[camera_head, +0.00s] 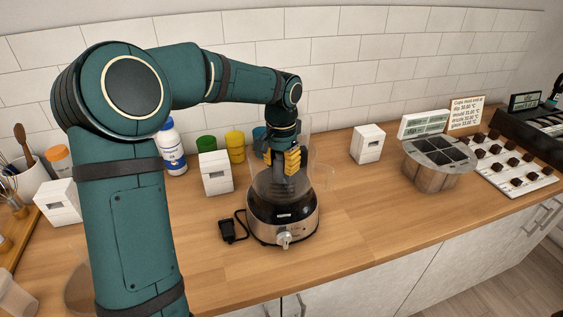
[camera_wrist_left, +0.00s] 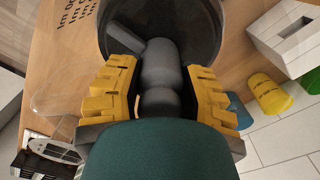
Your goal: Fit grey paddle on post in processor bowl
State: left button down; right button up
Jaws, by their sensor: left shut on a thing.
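The grey paddle (camera_wrist_left: 160,62) is between the yellow fingers of my left gripper (camera_wrist_left: 158,95), which is shut on it. In the head view my left gripper (camera_head: 285,162) points down at the clear processor bowl (camera_head: 262,188), within its upper part or just over it. The bowl sits on the black and steel processor base (camera_head: 284,222). In the wrist view the paddle's far end lies over the dark round inside of the bowl (camera_wrist_left: 205,25). The post is hidden, and I cannot tell whether the paddle touches it. My right gripper is not in view.
A black plug with its cord (camera_head: 232,229) lies left of the base. White boxes (camera_head: 215,173) and (camera_head: 367,144), a white bottle (camera_head: 172,148) and green and yellow tubs (camera_head: 235,146) stand behind. A metal container (camera_head: 432,172) stands right. The counter front right is clear.

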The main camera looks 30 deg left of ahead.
pick_arm(q)
jog(key=shift+f, duration=0.1)
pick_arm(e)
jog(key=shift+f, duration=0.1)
pick_arm(q)
jog(key=shift+c, duration=0.6)
grip_release()
jog(key=shift+r+p, duration=2)
jog(key=shift+r, duration=0.35)
jog(key=shift+r+p, duration=1.05)
jog(key=shift+r, duration=0.15)
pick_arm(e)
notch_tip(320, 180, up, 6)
